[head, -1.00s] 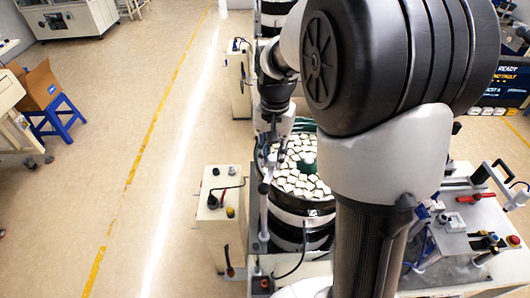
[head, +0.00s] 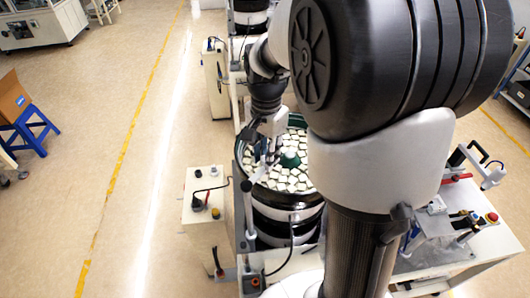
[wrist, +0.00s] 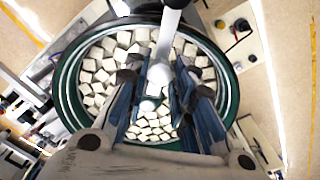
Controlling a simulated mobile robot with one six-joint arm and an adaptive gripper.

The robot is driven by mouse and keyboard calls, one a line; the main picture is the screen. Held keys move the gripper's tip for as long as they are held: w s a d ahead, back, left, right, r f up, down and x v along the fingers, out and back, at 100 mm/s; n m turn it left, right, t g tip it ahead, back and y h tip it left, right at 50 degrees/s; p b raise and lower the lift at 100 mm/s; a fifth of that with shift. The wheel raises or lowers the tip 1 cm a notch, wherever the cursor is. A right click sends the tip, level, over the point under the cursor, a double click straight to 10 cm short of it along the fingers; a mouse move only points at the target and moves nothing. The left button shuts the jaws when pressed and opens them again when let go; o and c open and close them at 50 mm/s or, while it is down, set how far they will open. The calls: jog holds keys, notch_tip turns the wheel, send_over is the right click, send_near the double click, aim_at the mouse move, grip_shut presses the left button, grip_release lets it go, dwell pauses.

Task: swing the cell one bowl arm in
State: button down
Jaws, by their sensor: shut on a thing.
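The cell one bowl feeder (head: 300,204) is a dark round bowl full of whitish blocks, with a green cone in the middle. It fills much of the wrist view, where its green rim (wrist: 62,88) shows. The bowl arm (head: 257,176) is a pale bar on a post at the bowl's left side, reaching over the blocks. In the wrist view the bowl arm (wrist: 171,24) comes in from the top and ends in a rounded pale knob between my fingers. My gripper (wrist: 160,92) is shut on that end, above the blocks. My gripper (head: 268,152) is small and partly unclear in the head view.
A pale control box (head: 205,205) with buttons stands left of the bowl. Another cabinet (head: 216,80) and bowl feeder stand farther back. A worktable (head: 455,245) with fixtures is at the right. The floor (head: 130,200) at the left is open.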

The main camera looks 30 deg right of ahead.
jog(key=c, duration=1.3)
grip_release()
jog(key=shift+c, duration=0.2)
notch_tip(320, 180, up, 12)
jog(key=s+a+f+n+t+b, duration=0.1)
jog(key=s+a+f+n+b, duration=0.2)
jog(key=s+f+b, duration=0.3)
jog(key=s+a+f+n+t+b, duration=0.2)
jog(key=s+a+f+n+b, duration=0.2)
jog(key=f+b, duration=0.7)
jog(key=s+a+f+n+t+b, duration=0.1)
jog(key=s+a+f+n+b, duration=0.3)
jog(key=f, duration=0.8)
jog(key=s+n+b, duration=0.2)
jog(key=s+b, duration=0.2)
jog(key=shift+n+t, duration=0.3)
jog(key=shift+t, duration=0.1)
